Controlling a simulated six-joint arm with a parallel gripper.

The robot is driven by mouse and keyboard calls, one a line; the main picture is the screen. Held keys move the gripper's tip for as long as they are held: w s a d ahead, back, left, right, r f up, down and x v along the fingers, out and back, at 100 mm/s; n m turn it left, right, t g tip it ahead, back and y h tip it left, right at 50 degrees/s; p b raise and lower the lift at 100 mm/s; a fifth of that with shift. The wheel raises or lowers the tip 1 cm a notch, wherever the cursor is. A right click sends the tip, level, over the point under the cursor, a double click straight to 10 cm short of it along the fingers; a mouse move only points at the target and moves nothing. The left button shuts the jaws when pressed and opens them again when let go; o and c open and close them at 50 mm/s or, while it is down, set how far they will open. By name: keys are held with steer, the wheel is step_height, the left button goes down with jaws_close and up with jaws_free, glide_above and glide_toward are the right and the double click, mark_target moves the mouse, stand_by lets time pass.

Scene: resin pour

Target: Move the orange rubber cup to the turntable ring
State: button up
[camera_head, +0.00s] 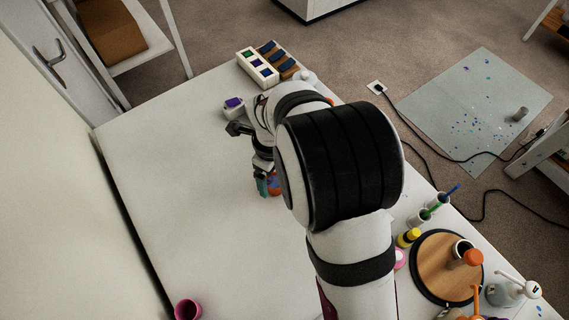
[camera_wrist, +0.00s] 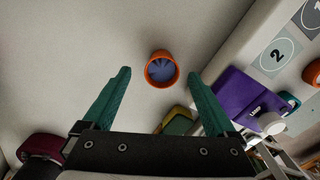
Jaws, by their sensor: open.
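The orange rubber cup (camera_wrist: 161,70) is seen from above in the wrist view, with something blue-purple inside. It lies between the lines of the two teal fingers of my gripper (camera_wrist: 158,76), near tip level in the picture. The fingers are spread apart with visible gaps on both sides of the cup. In the head view the cup (camera_head: 276,188) is partly hidden by my arm, beside a teal finger of my gripper (camera_head: 263,187). The turntable ring (camera_head: 430,290), a black ring around a wooden disc, is at the lower right.
A dark cup and an orange-topped item (camera_head: 473,258) are on the turntable's right side. A yellow item (camera_head: 408,237) and brush pots (camera_head: 420,217) stand nearby. A magenta cup (camera_head: 187,309) is at the front left. The left tabletop is clear.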

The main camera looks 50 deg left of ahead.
mark_target(275, 181)
step_height(275, 181, down, 3)
steer(key=shift+w+f, duration=0.1)
jaws_close()
stand_by(0.4)
